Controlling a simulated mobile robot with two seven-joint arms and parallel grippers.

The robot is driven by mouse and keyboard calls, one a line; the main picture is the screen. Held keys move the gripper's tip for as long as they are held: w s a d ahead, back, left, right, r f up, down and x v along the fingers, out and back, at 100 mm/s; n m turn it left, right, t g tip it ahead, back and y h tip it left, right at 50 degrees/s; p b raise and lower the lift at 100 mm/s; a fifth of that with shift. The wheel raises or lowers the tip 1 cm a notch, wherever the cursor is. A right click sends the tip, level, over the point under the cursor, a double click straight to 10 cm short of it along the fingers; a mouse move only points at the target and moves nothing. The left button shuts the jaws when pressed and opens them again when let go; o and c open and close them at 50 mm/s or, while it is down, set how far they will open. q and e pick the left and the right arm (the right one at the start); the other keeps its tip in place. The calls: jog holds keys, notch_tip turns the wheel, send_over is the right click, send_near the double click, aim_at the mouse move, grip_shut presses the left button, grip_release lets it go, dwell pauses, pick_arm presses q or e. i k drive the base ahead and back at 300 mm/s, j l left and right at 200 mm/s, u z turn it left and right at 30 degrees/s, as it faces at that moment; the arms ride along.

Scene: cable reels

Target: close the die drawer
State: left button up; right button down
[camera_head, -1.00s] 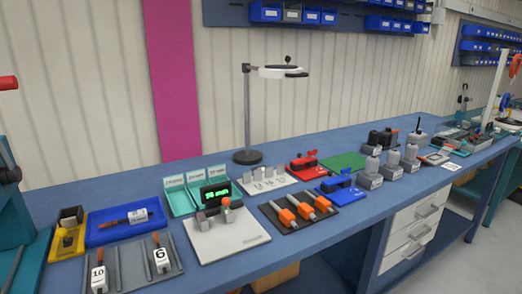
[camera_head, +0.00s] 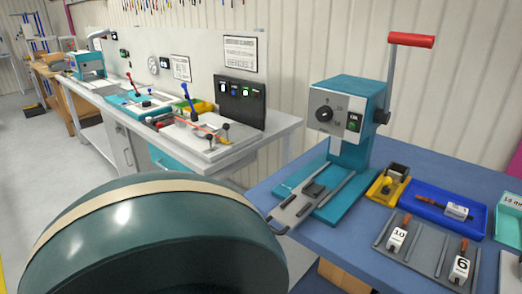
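A teal press (camera_head: 346,105) with a dial, a green-lit switch and a raised red-handled lever (camera_head: 410,40) stands on the blue bench. A grey tray (camera_head: 296,208) with a bar handle at its front end (camera_head: 279,224) sticks out from the press base, over the bench's near left edge; it looks like the die drawer, pulled out. Dark pieces lie on it. Dies marked 10 (camera_head: 397,240) and 6 (camera_head: 460,269) sit in a grey rack (camera_head: 428,247) to the right. Neither of my grippers is in view.
A large dark green rounded body with a cream band (camera_head: 150,235) fills the lower left foreground. A yellow holder (camera_head: 379,198) and a blue tray (camera_head: 417,195) sit right of the press. Another long workbench (camera_head: 275,137) stands behind at left, with open floor beyond it.

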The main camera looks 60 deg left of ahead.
aim_at(292, 211)
jog(key=u, duration=1.65)
